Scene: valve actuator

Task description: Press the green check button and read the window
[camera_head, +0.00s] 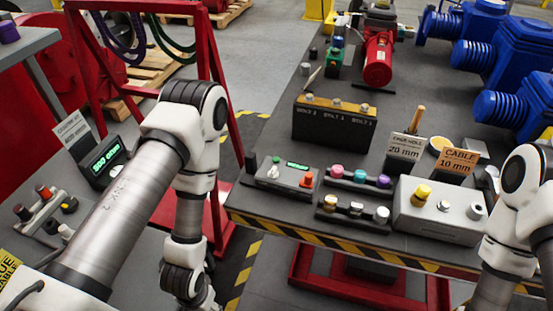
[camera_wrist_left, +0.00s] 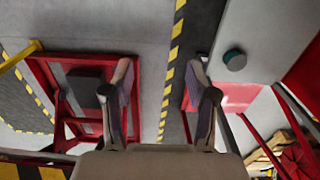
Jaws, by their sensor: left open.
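A small grey box (camera_head: 281,178) sits at the near left corner of the striped-edge table. It carries a green button (camera_head: 276,160), a pale knob, a red button (camera_head: 307,180) and a small lit green window (camera_head: 297,165) whose text is too small to read. My left gripper (camera_wrist_left: 160,95) is open and empty, over the floor gap in the left wrist view. In the head view my left arm bends down left of the box, apart from it, and its fingers cannot be made out. My right arm enters at the right; its gripper is out of view.
A black block with bolts (camera_head: 334,121) stands behind the box. Coloured knobs (camera_head: 359,177) and a grey box with a yellow button (camera_head: 438,210) are to the right. A dark device with a green display (camera_head: 106,162) sits on the left table. A red frame (camera_head: 215,60) stands between the tables.

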